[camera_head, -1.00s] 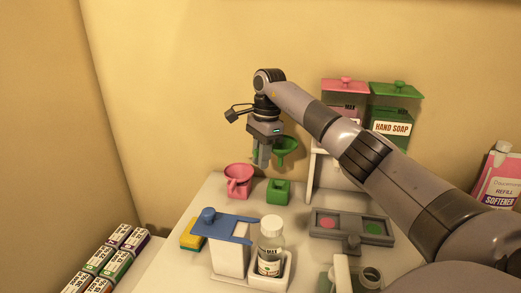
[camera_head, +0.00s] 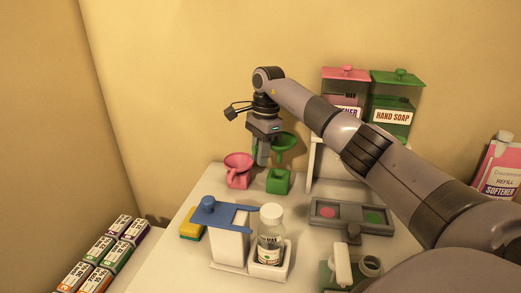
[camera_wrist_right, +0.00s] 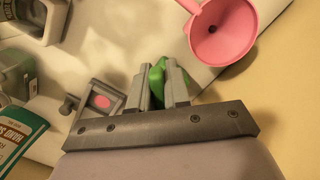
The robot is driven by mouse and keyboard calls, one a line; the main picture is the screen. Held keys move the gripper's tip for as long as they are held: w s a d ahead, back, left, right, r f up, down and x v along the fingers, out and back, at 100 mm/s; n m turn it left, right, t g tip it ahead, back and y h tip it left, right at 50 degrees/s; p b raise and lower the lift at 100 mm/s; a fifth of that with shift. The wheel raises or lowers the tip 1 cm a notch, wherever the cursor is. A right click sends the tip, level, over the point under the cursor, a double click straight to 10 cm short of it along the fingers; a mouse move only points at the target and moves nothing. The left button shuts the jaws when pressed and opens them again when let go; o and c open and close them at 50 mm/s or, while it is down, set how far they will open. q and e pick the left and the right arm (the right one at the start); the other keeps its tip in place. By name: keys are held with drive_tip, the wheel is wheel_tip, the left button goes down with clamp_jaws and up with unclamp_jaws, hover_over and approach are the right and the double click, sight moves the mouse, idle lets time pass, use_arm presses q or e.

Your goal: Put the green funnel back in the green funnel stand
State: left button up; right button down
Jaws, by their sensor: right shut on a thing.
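The green funnel (camera_head: 285,141) is off its stand, in the air just above and behind the green funnel stand (camera_head: 278,181) in the head view. My right gripper (camera_head: 262,158) points down beside the funnel and is shut on it, seemingly at its handle; the fingers hide the grip. The funnel's lower end looks a little above the stand; I cannot tell whether they touch. In the right wrist view, a green part (camera_wrist_right: 157,75) shows between my right fingertips (camera_wrist_right: 162,80); I cannot tell whether it is funnel or stand. My left gripper is not in view.
A pink funnel (camera_head: 238,161) in its holder stands just left of the green stand. Two dispensers (camera_head: 391,118) stand behind right, a grey tray (camera_head: 323,211) to the right. A blue-lidded container (camera_head: 222,217) and a bottle (camera_head: 271,228) stand in front.

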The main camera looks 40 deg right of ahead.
drive_tip(key=shift+f+b, duration=1.5)
drive_tip(key=shift+f, duration=2.45)
drive_tip(key=c, duration=0.6)
unclamp_jaws()
wheel_tip(320, 180, up, 7)
drive_tip(key=p, duration=0.4)
drive_tip(key=shift+f, duration=0.1)
